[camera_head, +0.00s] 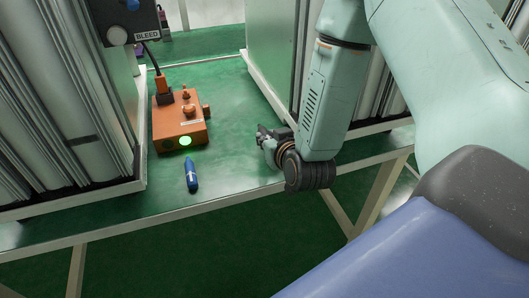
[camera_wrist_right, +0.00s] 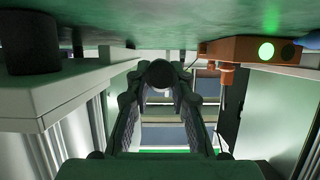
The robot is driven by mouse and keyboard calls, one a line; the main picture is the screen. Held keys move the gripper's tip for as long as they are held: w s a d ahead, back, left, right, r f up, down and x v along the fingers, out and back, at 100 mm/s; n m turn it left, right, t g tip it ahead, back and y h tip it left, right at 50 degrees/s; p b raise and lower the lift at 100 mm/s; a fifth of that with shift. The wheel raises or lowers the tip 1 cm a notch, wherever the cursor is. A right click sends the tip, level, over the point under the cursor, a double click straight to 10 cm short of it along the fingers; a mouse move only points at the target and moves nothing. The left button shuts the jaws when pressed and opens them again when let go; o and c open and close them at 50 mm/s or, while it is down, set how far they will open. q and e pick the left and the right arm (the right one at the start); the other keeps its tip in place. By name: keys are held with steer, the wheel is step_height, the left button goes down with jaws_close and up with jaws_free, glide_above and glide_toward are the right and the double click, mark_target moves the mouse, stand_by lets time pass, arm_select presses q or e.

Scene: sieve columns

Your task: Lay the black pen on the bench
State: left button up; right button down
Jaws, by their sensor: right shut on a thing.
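My right gripper (camera_head: 268,140) is low over the green bench (camera_head: 235,105), near its front edge, right of the orange box. In the right wrist view the right gripper (camera_wrist_right: 160,85) has its two fingers closed around a small dark round thing with a pale middle, seen end-on, which I take as the black pen (camera_wrist_right: 160,72). In the head view the pen is not clear; the fingers and arm hide most of it. I cannot tell whether it touches the bench. My left gripper is not in view.
An orange box (camera_head: 180,122) with a lit green button stands on the bench left of the right gripper. A blue marker-like object (camera_head: 192,175) lies in front of it. Sieve columns (camera_head: 65,100) stand left and right. The bench between box and gripper is clear.

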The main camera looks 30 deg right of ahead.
steer(key=shift+w+a+f, duration=0.1)
steer(key=shift+a+f, duration=0.25)
steer(key=shift+f, duration=0.2)
steer(key=shift+d+f+b, duration=0.2)
steer(key=shift+f+b, duration=0.5)
steer(key=shift+f, duration=0.5)
steer(key=shift+d+f, duration=0.1)
steer(key=shift+f, duration=0.25)
steer(key=shift+a+r, duration=0.1)
steer(key=shift+a, duration=0.1)
